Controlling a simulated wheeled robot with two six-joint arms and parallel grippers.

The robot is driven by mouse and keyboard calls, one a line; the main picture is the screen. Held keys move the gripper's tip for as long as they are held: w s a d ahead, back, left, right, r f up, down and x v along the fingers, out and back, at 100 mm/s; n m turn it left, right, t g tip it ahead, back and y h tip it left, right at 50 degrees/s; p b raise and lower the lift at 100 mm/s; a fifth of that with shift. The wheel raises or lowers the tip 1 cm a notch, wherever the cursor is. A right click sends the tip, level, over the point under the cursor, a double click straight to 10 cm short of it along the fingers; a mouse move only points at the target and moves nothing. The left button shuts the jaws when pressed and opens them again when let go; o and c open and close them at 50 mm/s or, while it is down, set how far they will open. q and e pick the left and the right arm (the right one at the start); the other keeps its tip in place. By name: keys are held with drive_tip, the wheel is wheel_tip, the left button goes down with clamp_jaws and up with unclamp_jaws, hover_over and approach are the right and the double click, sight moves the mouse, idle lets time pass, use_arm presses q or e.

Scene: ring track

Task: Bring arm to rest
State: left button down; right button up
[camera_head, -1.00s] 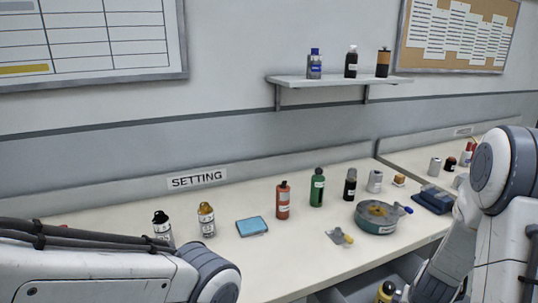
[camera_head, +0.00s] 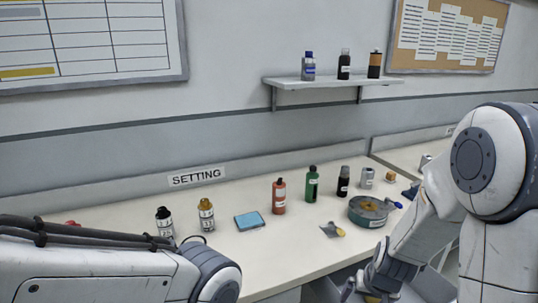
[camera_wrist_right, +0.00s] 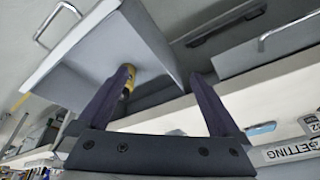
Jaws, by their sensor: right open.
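My right arm comes in from the right in the head view. Its dark gripper (camera_head: 366,283) is low in front of the bench's front edge, by an open drawer. In the right wrist view the two dark fingers (camera_wrist_right: 165,92) stand wide apart with nothing held between them. A yellow thing (camera_wrist_right: 130,80) shows beside the left finger, against the open drawer (camera_wrist_right: 88,55); I cannot tell whether they touch. My left arm crosses the lower left of the head view, and its gripper is out of the picture.
A flat tool (camera_head: 331,230) lies near the edge. A wall shelf (camera_head: 332,83) holds three bottles.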

drive_tip(key=s+a+r+n+g+y+p, duration=0.1)
drive_tip(key=s+a+r+n+p, duration=0.15)
drive_tip(key=s+a+r, duration=0.45)
drive_tip(key=s+a+r+n+g+y+p, duration=0.1)
drive_tip(key=s+a+r+n, duration=0.25)
drive_tip(key=a, duration=0.45)
drive_tip(key=s+a+r+n+g+p, duration=0.1)
drive_tip(key=s+r+n, duration=0.1)
drive_tip(key=s, duration=0.3)
drive_tip(key=s+a+r+n+p, duration=0.1)
drive_tip(key=s+r+n, duration=0.1)
drive_tip(key=s+r, duration=0.2)
drive_tip(key=shift+s+a+r+g+h, duration=0.15)
drive_tip(key=shift+s+a+g+h, duration=0.25)
drive_tip(key=shift+s, duration=0.35)
